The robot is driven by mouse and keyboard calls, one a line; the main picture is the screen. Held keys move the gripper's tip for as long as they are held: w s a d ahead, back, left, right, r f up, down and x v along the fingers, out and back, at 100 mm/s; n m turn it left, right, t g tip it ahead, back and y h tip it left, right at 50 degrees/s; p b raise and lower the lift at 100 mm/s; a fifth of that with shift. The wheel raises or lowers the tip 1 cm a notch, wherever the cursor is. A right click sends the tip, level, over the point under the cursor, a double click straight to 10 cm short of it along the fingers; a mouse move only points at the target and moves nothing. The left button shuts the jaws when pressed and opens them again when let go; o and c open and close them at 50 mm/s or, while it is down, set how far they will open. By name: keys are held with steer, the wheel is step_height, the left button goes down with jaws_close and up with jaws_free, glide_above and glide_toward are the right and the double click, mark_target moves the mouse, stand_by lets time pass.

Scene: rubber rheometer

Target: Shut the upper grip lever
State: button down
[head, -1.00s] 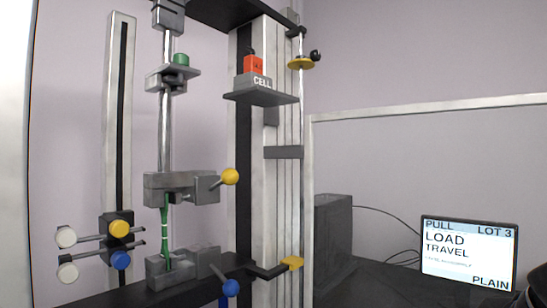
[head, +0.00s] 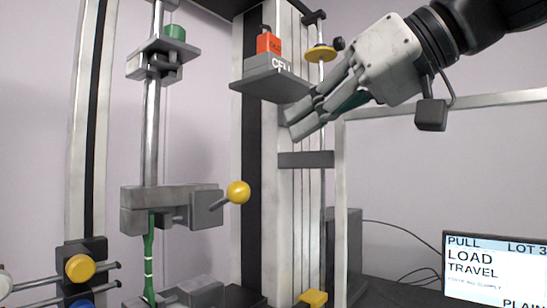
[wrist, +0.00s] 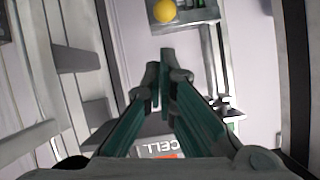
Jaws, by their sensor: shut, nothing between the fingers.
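The upper grip (head: 160,206) is a grey block on the vertical rod, with the top of a green specimen (head: 149,255) below it. Its lever ends in a yellow ball (head: 238,192) and sticks out to the right, tilted slightly up. The same yellow ball (wrist: 164,11) shows at the top of the wrist view, beyond the fingertips. My gripper (head: 298,124) is at the upper right in the head view, above and to the right of the ball and apart from it. Its fingers (wrist: 166,72) are shut and empty.
The load cell shelf (head: 270,88) with a grey CELL block and a red block (head: 268,44) is close left of my gripper. A yellow disc knob (head: 321,54) is just above the fingers. A frame post (head: 341,190) and a screen (head: 495,272) are at right.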

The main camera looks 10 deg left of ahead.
steer(key=p, duration=0.1)
glide_above(249, 195)
steer(key=w, duration=0.1)
step_height(249, 195, down, 4)
steer(key=shift+w+f, duration=0.15)
steer(key=shift+f, duration=0.05)
steer(key=shift+d+f+t+y+b, duration=0.3)
steer(key=shift+d+f+y+b, duration=0.2)
steer(key=shift+b, duration=2.4)
steer(key=shift+s+b, duration=0.2)
steer(key=shift+b, duration=0.1)
steer(key=f+y+b, duration=0.1)
steer(key=b, duration=0.5)
steer(key=d+f+t+y+b, duration=0.1)
steer(key=f+b, duration=0.1)
steer(key=b, duration=0.5)
steer(key=s+f+t+y+b, duration=0.1)
steer(key=y+b, duration=0.1)
steer(key=b, duration=0.5)
steer(key=shift+d+f, duration=0.35)
steer(key=shift+d, duration=0.05)
steer(key=shift+s+d+f+b, duration=0.1)
steer(key=shift+f+b, duration=0.8)
steer(key=shift+b, duration=0.75)
steer(key=shift+s+d+f+b, duration=0.1)
steer(key=shift+f+b, duration=0.75)
steer(key=shift+b, duration=0.8)
steer(key=shift+f, duration=0.1)
